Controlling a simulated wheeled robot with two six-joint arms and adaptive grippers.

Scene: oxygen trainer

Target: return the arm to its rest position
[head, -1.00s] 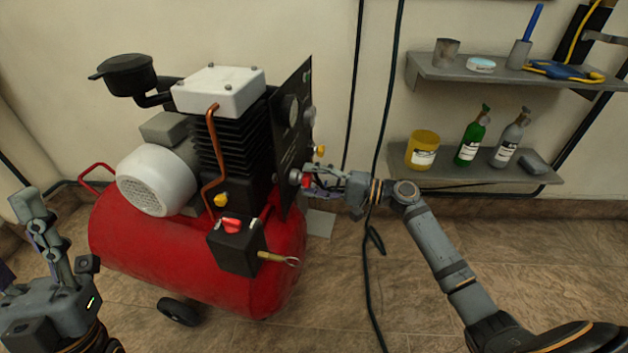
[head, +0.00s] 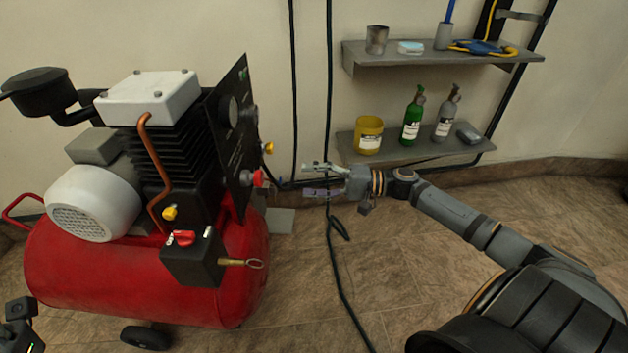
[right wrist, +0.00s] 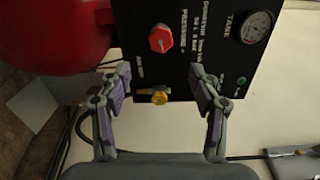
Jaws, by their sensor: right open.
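My right arm reaches in from the lower right of the head view. Its gripper (head: 306,180) is open and empty, to the right of the black control panel (head: 232,135) and apart from it. In the right wrist view the open fingers (right wrist: 160,95) frame the panel's lower part, with a red knob (right wrist: 161,39), a yellow fitting (right wrist: 159,97) and a gauge (right wrist: 256,27). In the head view the red knob (head: 259,177) sits at the panel's lower edge. Part of my left gripper (head: 20,318) shows at the lower left edge; its fingertips are not clear.
A red compressor tank (head: 140,270) stands on the left. Black cables (head: 330,100) hang near the right gripper. Two wall shelves (head: 440,60) hold a yellow tub (head: 369,135), a green bottle (head: 412,117) and a grey bottle (head: 447,115). The floor at right is open.

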